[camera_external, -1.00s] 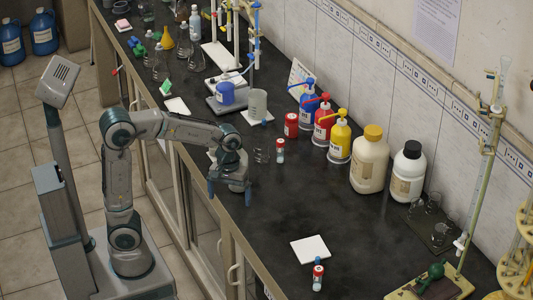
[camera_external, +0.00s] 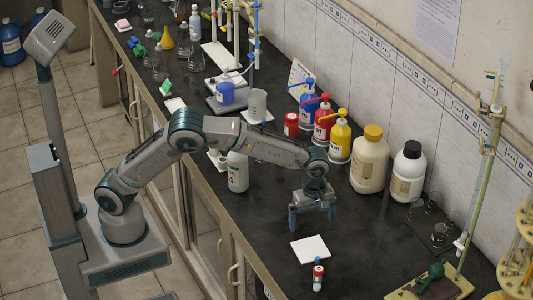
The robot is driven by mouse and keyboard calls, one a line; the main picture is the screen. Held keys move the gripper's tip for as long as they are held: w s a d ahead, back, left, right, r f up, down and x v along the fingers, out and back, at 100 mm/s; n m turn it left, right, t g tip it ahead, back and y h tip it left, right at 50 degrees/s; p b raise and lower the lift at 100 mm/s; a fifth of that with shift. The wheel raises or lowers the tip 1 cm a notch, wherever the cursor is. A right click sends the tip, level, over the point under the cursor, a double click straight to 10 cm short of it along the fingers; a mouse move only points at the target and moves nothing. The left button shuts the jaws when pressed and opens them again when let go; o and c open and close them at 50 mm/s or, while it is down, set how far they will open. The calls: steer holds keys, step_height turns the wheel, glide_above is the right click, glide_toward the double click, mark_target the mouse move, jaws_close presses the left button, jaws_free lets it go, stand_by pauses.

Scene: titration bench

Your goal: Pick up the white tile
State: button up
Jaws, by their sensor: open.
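The white tile (camera_external: 310,250) is a flat square lying on the dark bench top near the front right. It is bare, with nothing on it. My gripper (camera_external: 312,222) points down just behind the tile, on its far side in the picture. Its two blue-grey fingers are spread apart with nothing between them. The fingers look apart from the tile; their exact height over the bench is hard to tell.
A small red-and-white bottle (camera_external: 318,278) stands close in front of the tile. A white bottle (camera_external: 238,172) stands left, by my forearm. Large cream (camera_external: 370,160) and white (camera_external: 407,172) jugs line the wall. A green-handled stand base (camera_external: 440,284) is at right.

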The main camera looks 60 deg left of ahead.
mark_target(311, 249)
steer(key=f+p, duration=0.1)
steer(key=f, duration=1)
steer(key=shift+w+p, duration=0.2)
steer(key=shift+p, duration=0.2)
steer(key=c, duration=0.8)
